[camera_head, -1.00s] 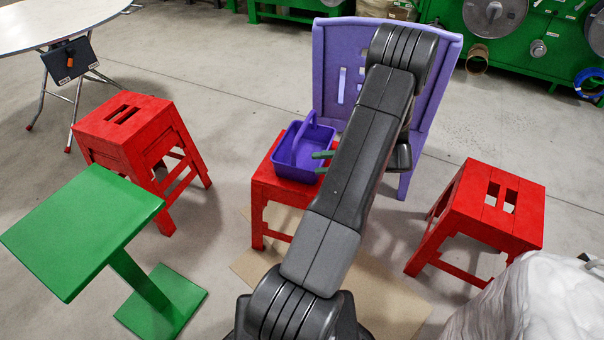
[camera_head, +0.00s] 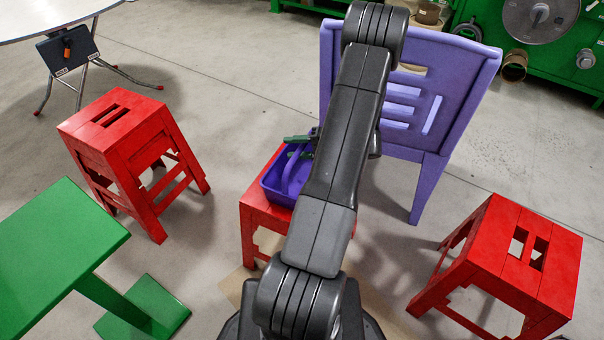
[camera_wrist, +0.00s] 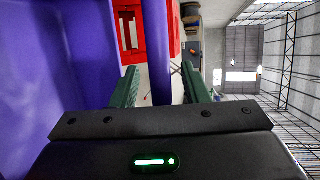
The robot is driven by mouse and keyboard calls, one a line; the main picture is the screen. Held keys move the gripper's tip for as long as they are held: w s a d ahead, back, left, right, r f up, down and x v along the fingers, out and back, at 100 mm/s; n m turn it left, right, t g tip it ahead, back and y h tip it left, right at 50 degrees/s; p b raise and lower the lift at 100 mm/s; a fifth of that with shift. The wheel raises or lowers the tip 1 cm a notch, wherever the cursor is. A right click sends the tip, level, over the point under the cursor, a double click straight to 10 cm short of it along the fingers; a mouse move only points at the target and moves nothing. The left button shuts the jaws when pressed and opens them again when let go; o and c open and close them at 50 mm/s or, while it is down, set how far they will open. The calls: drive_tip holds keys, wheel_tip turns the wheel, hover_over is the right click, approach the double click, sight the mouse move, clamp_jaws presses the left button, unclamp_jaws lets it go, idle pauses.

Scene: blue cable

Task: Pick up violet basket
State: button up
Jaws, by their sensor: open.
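The violet basket (camera_head: 268,186) sits on a red stool (camera_head: 254,214) in the middle of the head view, partly hidden by my arm. Its raised handle (camera_head: 291,172) crosses its top. My gripper (camera_head: 295,147) is open at the handle's upper end, its green fingers pointing left. In the wrist view, the handle (camera_wrist: 157,45) runs as a violet bar between the two spread green fingers of my gripper (camera_wrist: 160,85). The fingers do not press on it. The basket's wall (camera_wrist: 80,50) fills the left of that view.
A lilac chair (camera_head: 428,110) stands right behind the stool, close to my arm. Other red stools stand at left (camera_head: 118,120) and right (camera_head: 505,262). A green table (camera_head: 55,240) is at lower left. Grey floor lies open between them.

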clamp_jaws()
drive_tip(key=shift+r, duration=0.15)
